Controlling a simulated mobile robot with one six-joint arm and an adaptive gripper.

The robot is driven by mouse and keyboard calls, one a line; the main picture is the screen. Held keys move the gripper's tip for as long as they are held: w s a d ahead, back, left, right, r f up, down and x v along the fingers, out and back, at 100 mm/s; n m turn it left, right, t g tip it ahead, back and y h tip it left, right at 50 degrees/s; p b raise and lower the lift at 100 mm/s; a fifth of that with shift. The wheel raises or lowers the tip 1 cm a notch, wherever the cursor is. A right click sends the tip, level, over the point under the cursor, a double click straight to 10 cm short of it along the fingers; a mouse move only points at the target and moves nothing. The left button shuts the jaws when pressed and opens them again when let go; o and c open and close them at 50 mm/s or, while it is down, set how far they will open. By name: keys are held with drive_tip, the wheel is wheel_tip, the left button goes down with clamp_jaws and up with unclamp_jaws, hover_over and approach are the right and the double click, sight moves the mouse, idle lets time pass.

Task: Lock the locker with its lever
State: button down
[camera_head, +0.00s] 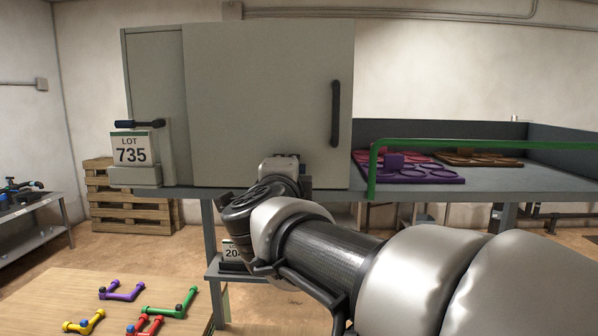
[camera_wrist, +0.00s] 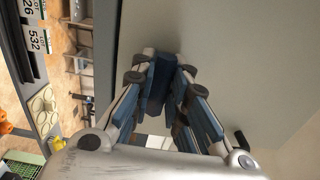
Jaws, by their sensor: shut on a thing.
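The grey locker (camera_head: 250,75) stands on the workbench with its wide door flush and a black upright handle (camera_head: 336,113) at the door's right side. A lever-like bar (camera_head: 140,124) with a dark blue grip lies level at the locker's left end, above a LOT 735 sign. My wrist is in front of the door's lower edge and hides my fingers in the head view. In the wrist view my gripper (camera_wrist: 168,72) is shut on a dark blue bar-like thing (camera_wrist: 160,88), beside a grey panel (camera_wrist: 235,60). I cannot tell what this thing belongs to.
A bench tray with a green rail (camera_head: 480,144) holds purple, red and brown boards at the right. A wooden table (camera_head: 60,300) with coloured pipe pieces is at lower left. A wooden pallet stack (camera_head: 130,210) stands behind.

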idle(0.3)
drive_tip(key=c, duration=1.5)
unclamp_jaws()
drive_tip(key=shift+c, duration=0.2)
drive_tip(key=s, duration=1.2)
drive_tip(key=shift+a, duration=0.2)
drive_tip(key=shift+f, duration=0.1)
